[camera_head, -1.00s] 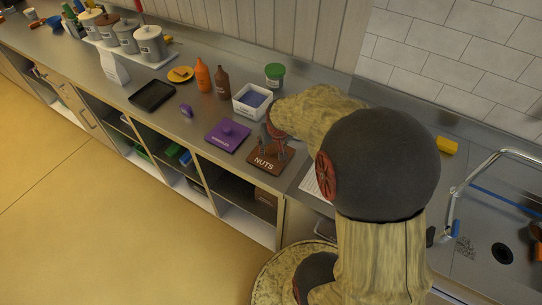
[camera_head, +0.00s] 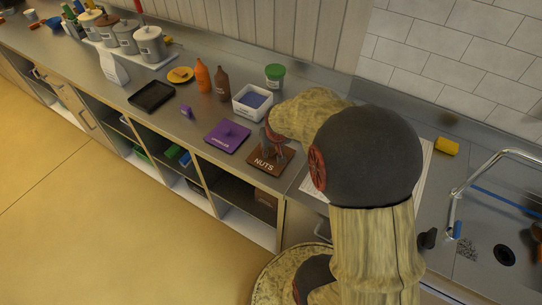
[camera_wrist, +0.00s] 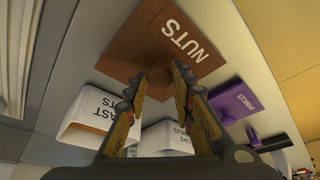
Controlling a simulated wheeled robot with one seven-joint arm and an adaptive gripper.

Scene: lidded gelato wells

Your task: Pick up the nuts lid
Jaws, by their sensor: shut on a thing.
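The nuts lid (camera_head: 268,163) is a square brown plate with white "NUTS" lettering. It lies flat at the counter's front edge, or very close above it; I cannot tell if there is a gap. In the wrist view the nuts lid (camera_wrist: 190,52) fills the upper middle. My gripper (camera_head: 274,146) points down over it. In the wrist view my gripper (camera_wrist: 160,76) has its fingertips on either side of the lid's small brown knob, shut on it. The knob is partly hidden between the fingers.
A purple lid (camera_head: 227,137) lies just left of the nuts lid. A white tub (camera_head: 251,105), two squeeze bottles and a green-lidded jar (camera_head: 274,74) stand behind. A black tray (camera_head: 152,96) lies farther left. The sink (camera_head: 480,230) is at right.

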